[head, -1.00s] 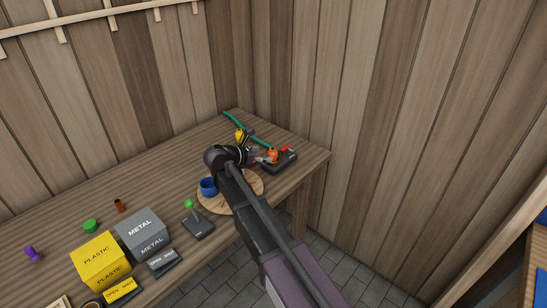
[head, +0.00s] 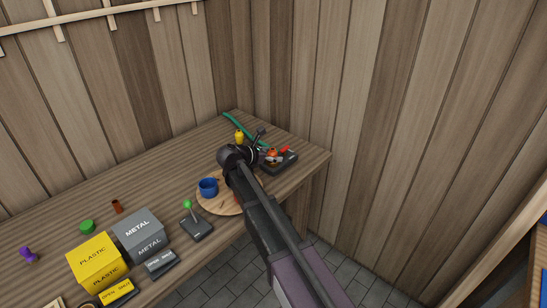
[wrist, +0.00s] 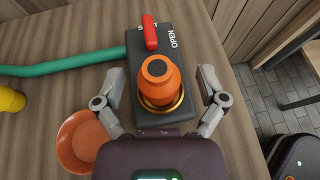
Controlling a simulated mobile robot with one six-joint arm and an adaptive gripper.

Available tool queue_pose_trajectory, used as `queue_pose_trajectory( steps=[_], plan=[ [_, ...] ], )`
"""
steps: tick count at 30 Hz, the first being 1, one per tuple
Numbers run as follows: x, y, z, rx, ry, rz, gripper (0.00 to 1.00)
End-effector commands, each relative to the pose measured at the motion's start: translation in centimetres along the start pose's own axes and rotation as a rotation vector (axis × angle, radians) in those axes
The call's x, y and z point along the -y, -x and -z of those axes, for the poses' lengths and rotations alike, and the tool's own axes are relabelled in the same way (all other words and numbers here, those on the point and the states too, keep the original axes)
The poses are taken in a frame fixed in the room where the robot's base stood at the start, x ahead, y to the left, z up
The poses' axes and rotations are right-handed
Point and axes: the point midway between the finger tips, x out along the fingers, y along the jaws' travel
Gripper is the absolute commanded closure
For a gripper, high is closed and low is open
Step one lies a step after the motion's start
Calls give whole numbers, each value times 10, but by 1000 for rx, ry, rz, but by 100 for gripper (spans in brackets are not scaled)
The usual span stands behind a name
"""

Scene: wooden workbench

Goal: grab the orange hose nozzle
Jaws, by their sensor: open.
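The orange hose nozzle (wrist: 158,82) stands on a dark base (wrist: 178,46) with a red lever (wrist: 150,32) and the word OPEN, in the wrist view. A gold ring circles the nozzle's lower part. My gripper (wrist: 160,86) is open, with one finger on each side of the nozzle and a visible gap on both sides. In the head view the nozzle (head: 272,153) is a small orange spot at the workbench's right end, partly hidden by my gripper (head: 264,154).
A green hose (wrist: 65,67) runs left from the base. An orange dish (wrist: 84,142) lies close by the left finger, with a yellow object (wrist: 10,99) farther left. A blue cup (head: 208,187) stands on a round wooden board (head: 222,207). Wooden walls close off the corner.

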Motion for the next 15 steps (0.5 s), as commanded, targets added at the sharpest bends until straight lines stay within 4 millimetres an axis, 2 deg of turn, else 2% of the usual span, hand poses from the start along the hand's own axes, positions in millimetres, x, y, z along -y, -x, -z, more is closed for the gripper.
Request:
queue_pose_trajectory(
  steps=[1, 9, 15],
  plan=[
    [0, 0, 0, 0, 0, 0, 12],
    [0, 0, 0, 0, 0, 0, 91],
    [0, 0, 0, 0, 0, 0, 92]
  ],
)
